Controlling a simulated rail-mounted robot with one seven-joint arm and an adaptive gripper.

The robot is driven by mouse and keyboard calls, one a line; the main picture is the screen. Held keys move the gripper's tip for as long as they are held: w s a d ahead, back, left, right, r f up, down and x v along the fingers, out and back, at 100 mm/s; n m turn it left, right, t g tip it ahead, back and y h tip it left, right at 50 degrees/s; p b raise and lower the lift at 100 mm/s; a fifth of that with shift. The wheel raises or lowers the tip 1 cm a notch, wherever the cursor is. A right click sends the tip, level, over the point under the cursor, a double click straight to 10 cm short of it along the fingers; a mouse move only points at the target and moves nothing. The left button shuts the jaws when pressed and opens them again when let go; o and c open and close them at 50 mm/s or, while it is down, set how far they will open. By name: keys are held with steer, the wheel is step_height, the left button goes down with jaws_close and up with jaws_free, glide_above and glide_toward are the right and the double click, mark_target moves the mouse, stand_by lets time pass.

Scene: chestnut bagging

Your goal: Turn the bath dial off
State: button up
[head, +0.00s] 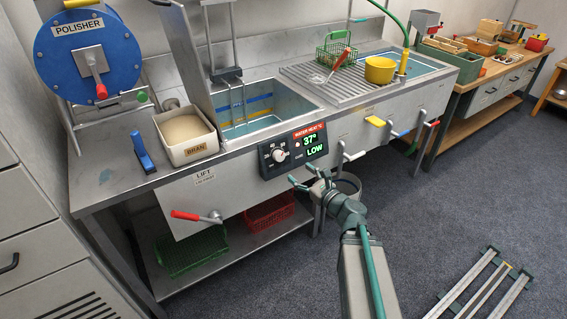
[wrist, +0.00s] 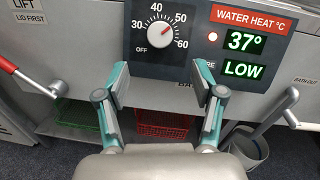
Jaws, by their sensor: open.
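The bath dial (wrist: 159,37) is a pale round knob on a dark control panel (head: 293,151) at the front of the steel bath. It also shows in the head view (head: 278,156). Its scale reads OFF at lower left, then 30, 40, 50, 60 clockwise. Its red pointer mark faces upper right, around 50. The display (wrist: 243,53) beside it reads 37° and LOW, with a red lamp lit. My gripper (wrist: 161,85) is open and empty, its two fingers apart below the dial in the wrist view and not touching it. In the head view my gripper (head: 307,178) is before the panel.
A red-handled lift lever (head: 197,216) sticks out left of the panel. Another lever (head: 352,155) stands to its right, above a grey bucket (wrist: 248,149). Green (head: 190,250) and red (head: 270,213) baskets sit on the lower shelf. A metal rack (head: 485,285) lies on the floor.

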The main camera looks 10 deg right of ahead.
mark_target(281, 157)
steer(key=shift+w+a+f+b, duration=0.2)
steer(key=shift+w+b, duration=0.15)
steer(key=shift+b, duration=0.95)
steer(key=shift+w+a+f+b, duration=0.15)
steer(key=shift+w+b, duration=0.15)
steer(key=shift+b, duration=1)
steer(key=b, duration=0.3)
steer(key=shift+w+a, duration=0.1)
steer(key=shift+w, duration=0.15)
steer(key=x, duration=0.8)
steer(key=shift+w+r, duration=0.1)
steer(key=shift+r, duration=0.25)
steer(key=c, duration=1.1)
steer(key=shift+c, duration=0.2)
